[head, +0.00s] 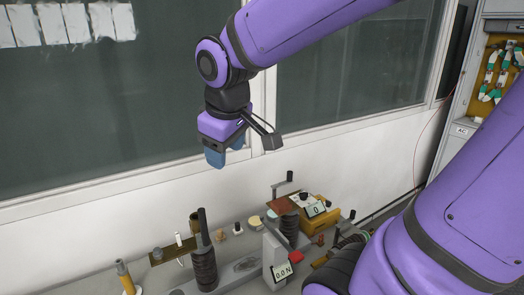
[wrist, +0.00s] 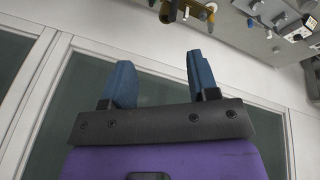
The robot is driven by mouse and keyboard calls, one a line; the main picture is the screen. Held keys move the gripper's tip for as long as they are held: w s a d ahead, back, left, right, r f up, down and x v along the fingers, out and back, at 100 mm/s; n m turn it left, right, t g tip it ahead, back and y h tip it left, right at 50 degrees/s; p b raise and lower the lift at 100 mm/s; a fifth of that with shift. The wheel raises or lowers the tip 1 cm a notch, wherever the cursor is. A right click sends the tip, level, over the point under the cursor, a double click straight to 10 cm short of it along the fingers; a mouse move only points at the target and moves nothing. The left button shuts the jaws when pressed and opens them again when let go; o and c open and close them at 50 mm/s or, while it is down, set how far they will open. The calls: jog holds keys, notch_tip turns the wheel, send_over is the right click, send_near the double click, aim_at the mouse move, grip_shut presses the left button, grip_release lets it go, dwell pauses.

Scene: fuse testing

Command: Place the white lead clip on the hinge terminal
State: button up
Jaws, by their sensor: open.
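My gripper (head: 225,153) hangs in the air in front of the window, well above the bench. Its two blue fingers also show in the wrist view (wrist: 159,62), spread apart with nothing between them. A small white upright piece (head: 178,239), possibly the white lead clip, stands by a brass plate (head: 163,257) at the left of the bench. Beside it is a tall dark post on a ribbed insulator (head: 205,269). Another ribbed insulator (head: 289,229) stands further right. I cannot tell which part is the hinge terminal.
A yellow-based post (head: 126,279) is at far left. The space around my gripper is clear.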

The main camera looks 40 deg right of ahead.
jog(key=s+r+m+t+y, duration=0.1)
jog(key=s+m, duration=0.3)
jog(key=s, duration=0.5)
jog(key=shift+s+d+r+t, duration=0.25)
jog(key=shift+d+r+t, duration=0.2)
jog(key=shift+r, duration=0.2)
dwell(0.4)
